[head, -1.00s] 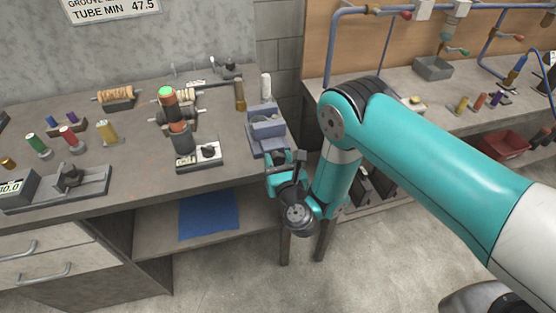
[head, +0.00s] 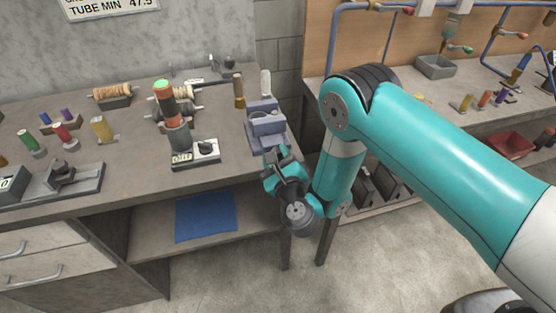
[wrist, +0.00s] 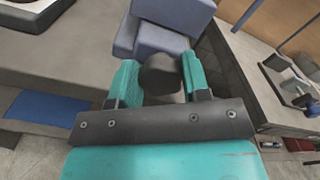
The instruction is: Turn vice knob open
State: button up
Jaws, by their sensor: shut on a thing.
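The blue-grey vice (head: 266,128) stands at the right front corner of the left workbench. It also shows at the top of the wrist view (wrist: 165,40). Its dark round knob (wrist: 160,75) faces my gripper (wrist: 160,70) and sits between the two teal fingers. The fingers are shut on the knob, one on each side. In the head view my gripper (head: 277,157) is at the vice's front side, at the bench edge, and its own body hides the knob there.
A signal tower (head: 170,115) and a black switch on a white plate (head: 205,150) stand left of the vice. Two small cylinders stand behind it. A second bench (head: 400,105) lies to the right. A blue mat (head: 206,217) lies on the shelf below.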

jog(key=shift+s+f+n, duration=0.1)
jog(key=shift+n, duration=1)
jog(key=o, duration=0.9)
jog(key=shift+o, duration=0.2)
